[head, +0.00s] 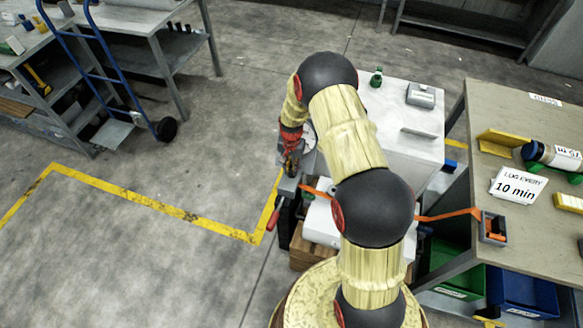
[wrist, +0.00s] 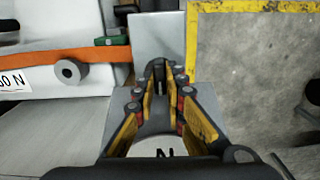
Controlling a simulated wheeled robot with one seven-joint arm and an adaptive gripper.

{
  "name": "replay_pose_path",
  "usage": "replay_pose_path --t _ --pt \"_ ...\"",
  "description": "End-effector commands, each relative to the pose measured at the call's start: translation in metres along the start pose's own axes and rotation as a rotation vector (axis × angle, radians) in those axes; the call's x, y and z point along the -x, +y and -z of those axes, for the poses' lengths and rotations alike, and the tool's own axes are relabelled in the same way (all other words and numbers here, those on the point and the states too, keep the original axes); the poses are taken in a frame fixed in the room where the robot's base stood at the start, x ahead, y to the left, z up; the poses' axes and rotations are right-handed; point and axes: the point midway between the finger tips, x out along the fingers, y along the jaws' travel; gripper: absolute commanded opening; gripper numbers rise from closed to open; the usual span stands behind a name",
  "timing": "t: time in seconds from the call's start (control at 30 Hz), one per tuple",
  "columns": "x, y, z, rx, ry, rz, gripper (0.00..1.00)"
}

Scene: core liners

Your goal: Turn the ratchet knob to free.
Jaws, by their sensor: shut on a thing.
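My gripper (head: 292,163) is at the left side of the white bench, over a grey metal bracket (head: 286,188). In the wrist view my gripper (wrist: 160,78) has its fingertips close together around a small dark piece (wrist: 158,70), which looks like the ratchet knob. The fingers hide most of it, and its setting cannot be read. A grey metal plate (wrist: 157,33) lies beyond the fingertips. An orange strap (wrist: 55,56) runs in from the left with a grey round roller (wrist: 70,73) by it. A white disc lettered N (wrist: 160,149) shows between the finger bases.
A red-ended handle (head: 273,219) sticks out below the bracket. The strap (head: 450,215) runs right to a grey block (head: 493,228) on the side table (head: 480,110). A green bottle (head: 376,77) stands on the white bench (head: 425,93).

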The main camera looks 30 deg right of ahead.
Motion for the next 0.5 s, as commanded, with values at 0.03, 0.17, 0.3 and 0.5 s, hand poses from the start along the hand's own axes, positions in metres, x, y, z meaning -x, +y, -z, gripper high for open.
replay_pose_path --t 0.03,0.17,0.3,0.5 --pt "0.0005 -0.0004 0.0006 -0.002 0.001 0.001 0.00" --pt "0.0004 -0.0004 0.0005 -0.001 0.001 0.001 0.00" --pt "0.0004 -0.0004 0.0005 -0.001 0.001 0.001 0.17" --pt "0.0002 -0.0002 0.0002 0.000 0.000 0.001 0.28"
